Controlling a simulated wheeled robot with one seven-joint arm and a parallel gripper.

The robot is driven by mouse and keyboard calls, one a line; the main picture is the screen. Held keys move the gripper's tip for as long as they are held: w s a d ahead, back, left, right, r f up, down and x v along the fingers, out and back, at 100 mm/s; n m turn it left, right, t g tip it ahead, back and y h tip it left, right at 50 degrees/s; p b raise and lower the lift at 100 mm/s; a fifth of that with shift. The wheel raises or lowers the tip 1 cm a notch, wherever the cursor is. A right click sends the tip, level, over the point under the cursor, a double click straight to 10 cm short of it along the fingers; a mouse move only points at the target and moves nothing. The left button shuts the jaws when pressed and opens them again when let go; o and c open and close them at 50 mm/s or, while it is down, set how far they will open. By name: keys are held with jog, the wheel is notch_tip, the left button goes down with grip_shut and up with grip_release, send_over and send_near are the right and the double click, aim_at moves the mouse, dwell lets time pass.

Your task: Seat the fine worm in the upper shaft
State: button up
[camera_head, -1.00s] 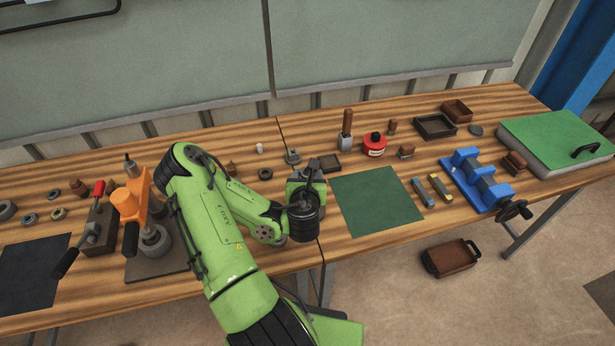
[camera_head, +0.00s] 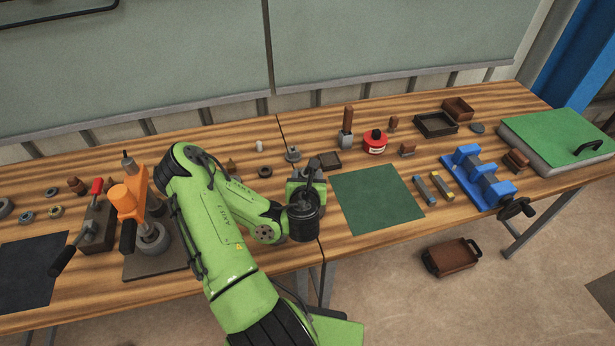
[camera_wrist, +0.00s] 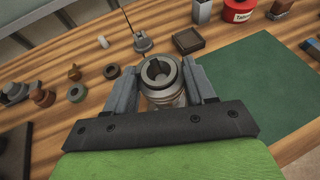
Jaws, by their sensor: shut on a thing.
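In the wrist view, a short round metal piece (camera_wrist: 163,97) with a keyed bore sits between the two grey fingers of my gripper (camera_wrist: 162,78). The gripper is shut on it, and its open end faces the camera. I take it for the fine worm, though its thread is not clear. In the head view, my gripper (camera_head: 308,172) is over the table left of the green mat, and my wrist hides most of it and the piece. An orange press (camera_head: 131,200) stands at the left and a blue fixture with a handwheel (camera_head: 482,178) at the right. I cannot tell where the upper shaft is.
A green mat (camera_head: 378,200) lies right of my gripper. Behind stand a small grey flanged part (camera_head: 293,154), a dark tray (camera_head: 329,160), a red tin (camera_head: 375,144) and a grey block with a brown handle (camera_head: 347,130). Several rings and small parts lie left.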

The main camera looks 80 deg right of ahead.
jog(key=shift+f, duration=0.1)
jog(key=shift+f+b, duration=1.45)
jog(key=shift+b, duration=0.15)
jog(key=o, duration=1.4)
